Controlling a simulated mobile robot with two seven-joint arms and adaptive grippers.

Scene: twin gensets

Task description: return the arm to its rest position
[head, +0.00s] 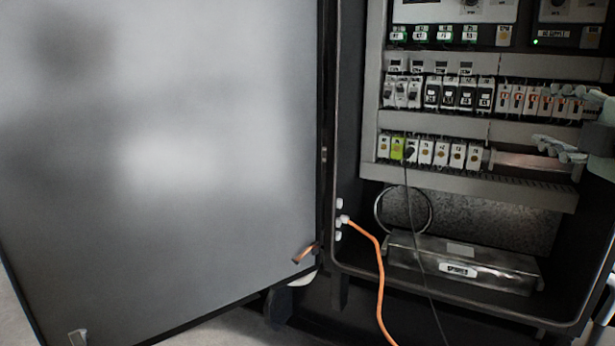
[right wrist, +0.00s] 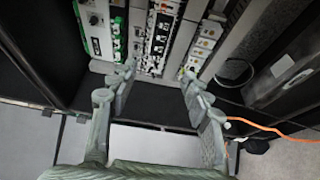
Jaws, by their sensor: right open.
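My right gripper (head: 568,122) comes in from the right edge of the head view, in front of the right side of the open cabinet. Its two fingers are spread apart with nothing between them. In the right wrist view the right gripper (right wrist: 155,85) also shows open and empty, facing the rows of modules, with a gap between the fingertips and the panel as far as I can tell. My left gripper is not in the head view.
A large grey door (head: 160,150) stands open at left. The cabinet holds breaker rows (head: 440,93) and terminal blocks (head: 440,152), with a black lead plugged in. A metal spares box (head: 462,262) lies at the bottom. An orange cable (head: 379,270) hangs out over the lower edge.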

